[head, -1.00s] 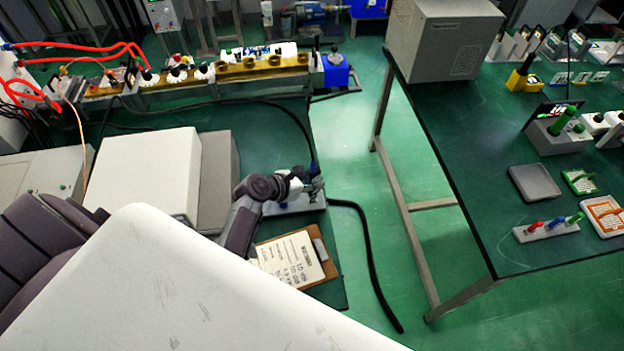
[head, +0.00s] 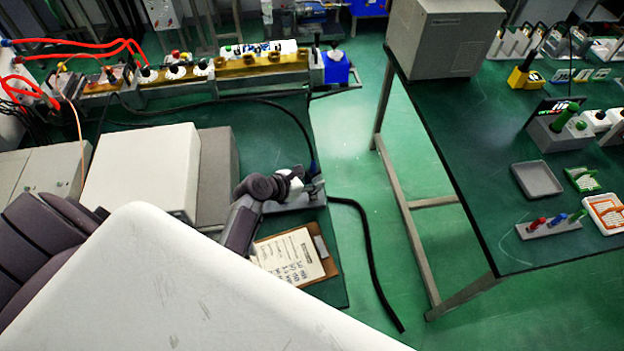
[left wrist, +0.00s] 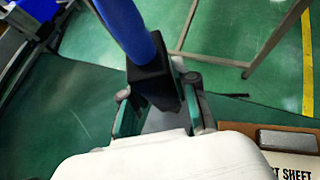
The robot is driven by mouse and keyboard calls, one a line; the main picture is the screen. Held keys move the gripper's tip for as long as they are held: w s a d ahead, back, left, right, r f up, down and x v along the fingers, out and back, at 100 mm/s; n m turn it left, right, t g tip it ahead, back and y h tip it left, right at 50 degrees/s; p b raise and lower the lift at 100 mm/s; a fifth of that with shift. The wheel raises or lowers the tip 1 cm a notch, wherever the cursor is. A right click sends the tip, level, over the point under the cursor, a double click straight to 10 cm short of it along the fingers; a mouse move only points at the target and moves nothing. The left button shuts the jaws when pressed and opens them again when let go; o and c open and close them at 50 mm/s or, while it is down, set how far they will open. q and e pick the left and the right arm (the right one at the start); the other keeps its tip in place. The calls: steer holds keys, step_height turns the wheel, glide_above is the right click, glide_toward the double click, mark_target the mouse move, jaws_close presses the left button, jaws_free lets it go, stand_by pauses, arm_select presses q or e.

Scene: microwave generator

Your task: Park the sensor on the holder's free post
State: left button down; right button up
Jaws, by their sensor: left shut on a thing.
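The sensor has a blue cylindrical body (left wrist: 125,22) and a black block (left wrist: 153,82) at its lower end in the left wrist view. My left gripper (left wrist: 158,108) is shut on the black block. In the head view, my left gripper (head: 312,188) is at the right edge of the near bench, with the small sensor (head: 314,168) at its tip. A low grey base (head: 283,206), likely the holder, lies under and beside the gripper. Its posts are hidden or too small to tell apart. My right gripper is out of view.
A clipboard (head: 293,258) lies on the bench just below the gripper. A black cable (head: 368,245) loops over the bench edge to the floor. A white-and-grey box (head: 145,175) stands to the left. The second green table (head: 450,180) is across the floor gap.

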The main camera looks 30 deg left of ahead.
arm_select(q)
steer(key=shift+f, duration=0.15)
steer(key=c, duration=0.8)
jaws_free()
steer(key=v, duration=1.2)
steer(key=shift+s+f, duration=0.1)
